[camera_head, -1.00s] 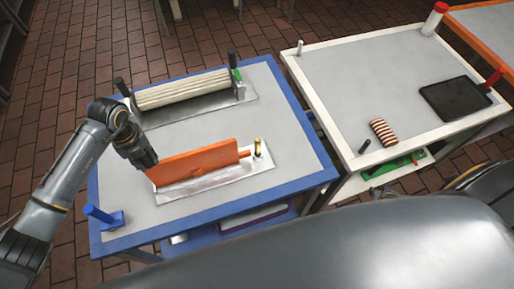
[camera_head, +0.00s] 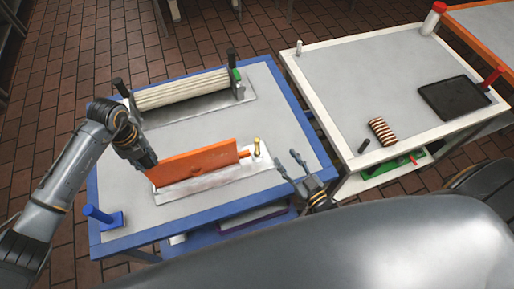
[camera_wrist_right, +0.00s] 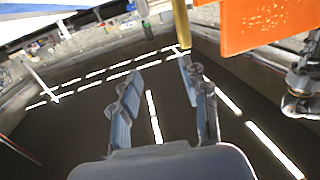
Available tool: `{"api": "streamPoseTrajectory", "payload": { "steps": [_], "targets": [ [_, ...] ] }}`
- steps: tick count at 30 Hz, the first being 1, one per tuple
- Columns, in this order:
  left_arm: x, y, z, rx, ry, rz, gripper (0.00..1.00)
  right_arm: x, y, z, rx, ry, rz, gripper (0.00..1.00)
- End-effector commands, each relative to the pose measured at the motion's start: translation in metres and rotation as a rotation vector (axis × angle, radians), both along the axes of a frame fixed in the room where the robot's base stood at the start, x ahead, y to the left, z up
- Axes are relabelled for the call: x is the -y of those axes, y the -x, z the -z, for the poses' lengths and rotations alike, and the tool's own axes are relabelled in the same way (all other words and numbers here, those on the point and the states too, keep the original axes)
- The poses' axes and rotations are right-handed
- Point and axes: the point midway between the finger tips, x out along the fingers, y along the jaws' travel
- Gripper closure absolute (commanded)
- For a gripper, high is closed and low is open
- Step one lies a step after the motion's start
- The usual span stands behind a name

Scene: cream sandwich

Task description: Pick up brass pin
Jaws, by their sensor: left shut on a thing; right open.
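The brass pin (camera_head: 257,147) stands upright at the right end of a metal base plate (camera_head: 262,166) on the blue-edged table. It also shows in the right wrist view (camera_wrist_right: 181,25) at the top, beyond my fingertips. An orange board (camera_head: 195,160) stands on edge along the plate, its small stub pointing toward the pin. My left gripper (camera_head: 150,166) is shut on the left end of the board; its fingertips are partly hidden. My right gripper (camera_head: 286,160) is open and empty, right of the pin and apart from it. Its fingers also show in the right wrist view (camera_wrist_right: 158,78).
A cream ribbed roller (camera_head: 182,90) in a metal holder is at the back of the blue table (camera_head: 208,232). The white table (camera_head: 350,65) at right holds a striped block (camera_head: 382,132) and a black tray (camera_head: 453,98).

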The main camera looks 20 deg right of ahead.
Motion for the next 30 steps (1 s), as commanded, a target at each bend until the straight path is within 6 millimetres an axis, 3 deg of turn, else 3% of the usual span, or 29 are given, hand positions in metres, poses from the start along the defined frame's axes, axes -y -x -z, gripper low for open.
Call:
{"api": "streamPoseTrajectory", "payload": {
  "steps": [1, 5, 12, 21, 30],
  "targets": [
    [0.0, 0.0, 0.0, 0.0, 0.001, 0.001, 1.0, -0.013, 0.005, 0.0, 0.004, -0.016, -0.024, 0.55],
    [0.0, 0.0, 0.0, 0.0, 0.001, 0.001, 1.0, -0.031, 0.005, -0.001, 0.01, -0.039, -0.054, 0.55],
    [0.0, 0.0, 0.0, 0.0, 0.0, 0.0, 1.0, -0.043, -0.034, -0.002, 0.012, -0.041, -0.056, 0.55],
    [0.0, 0.0, 0.0, 0.0, 0.0, 0.0, 1.0, -0.051, -0.059, 0.0, 0.008, -0.039, -0.055, 0.55],
    [0.0, 0.0, 0.0, 0.0, 0.0, 0.0, 1.0, -0.066, -0.098, 0.0, 0.009, -0.039, -0.055, 0.55]
  ]
}}
